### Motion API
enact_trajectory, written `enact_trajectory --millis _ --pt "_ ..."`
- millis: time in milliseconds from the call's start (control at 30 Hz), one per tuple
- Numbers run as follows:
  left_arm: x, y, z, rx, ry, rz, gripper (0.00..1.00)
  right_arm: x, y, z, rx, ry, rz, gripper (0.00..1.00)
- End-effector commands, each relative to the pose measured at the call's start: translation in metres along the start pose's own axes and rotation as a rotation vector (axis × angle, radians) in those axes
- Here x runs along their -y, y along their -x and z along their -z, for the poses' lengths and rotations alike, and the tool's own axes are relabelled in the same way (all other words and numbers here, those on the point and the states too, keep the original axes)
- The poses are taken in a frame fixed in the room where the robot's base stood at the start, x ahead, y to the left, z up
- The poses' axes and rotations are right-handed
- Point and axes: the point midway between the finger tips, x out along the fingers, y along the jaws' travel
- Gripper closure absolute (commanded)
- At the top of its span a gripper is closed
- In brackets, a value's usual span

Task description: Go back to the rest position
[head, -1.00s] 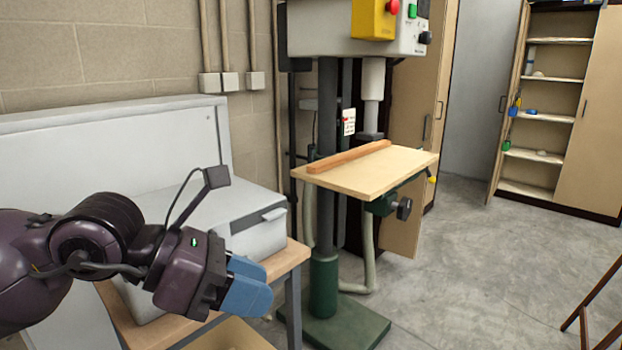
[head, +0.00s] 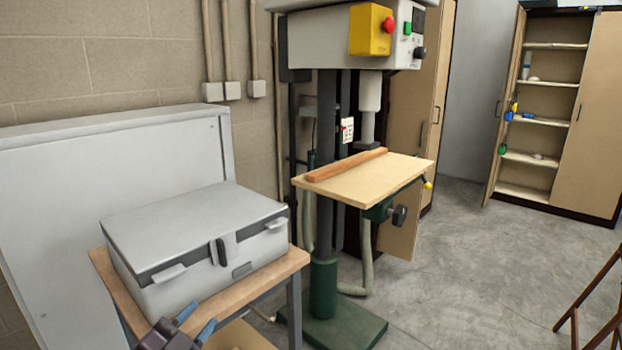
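My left gripper (head: 199,318) shows at the bottom edge, left of centre, in the head view. Its two blue-tipped fingers stand apart with nothing between them. It is in front of the wooden bench that bears a grey case. The rest of my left arm is mostly below the picture. My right gripper is not in view.
The closed grey case (head: 195,240) sits on the wooden bench (head: 262,283). A drill press (head: 325,240) stands beside it, with a wooden strip (head: 346,165) on its table (head: 385,178). An open cabinet (head: 555,110) is at the back right.

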Motion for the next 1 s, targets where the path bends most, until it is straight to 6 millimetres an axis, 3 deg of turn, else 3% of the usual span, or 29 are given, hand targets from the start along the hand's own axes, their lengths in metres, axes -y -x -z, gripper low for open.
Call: enact_trajectory --millis 100,200,400,533,700,833,1000 --pt "-0.024 0.035 -0.044 0.171 0.174 -0.012 0.65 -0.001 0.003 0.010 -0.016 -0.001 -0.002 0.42" --pt "-0.045 0.069 -0.075 0.292 0.302 -0.016 0.65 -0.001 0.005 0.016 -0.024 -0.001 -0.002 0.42" --pt "-0.085 0.144 -0.117 0.485 0.500 0.009 0.65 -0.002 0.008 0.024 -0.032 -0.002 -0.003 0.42" --pt "-0.108 0.197 -0.135 0.603 0.574 0.038 0.65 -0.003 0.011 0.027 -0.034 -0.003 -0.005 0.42" --pt "-0.133 0.256 -0.143 0.721 0.637 0.062 0.65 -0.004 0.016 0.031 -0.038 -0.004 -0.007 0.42" --pt "-0.144 0.283 -0.144 0.773 0.656 0.063 0.65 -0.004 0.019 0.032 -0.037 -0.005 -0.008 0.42" --pt "-0.147 0.295 -0.146 0.795 0.658 0.060 0.65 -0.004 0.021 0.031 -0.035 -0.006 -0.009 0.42"
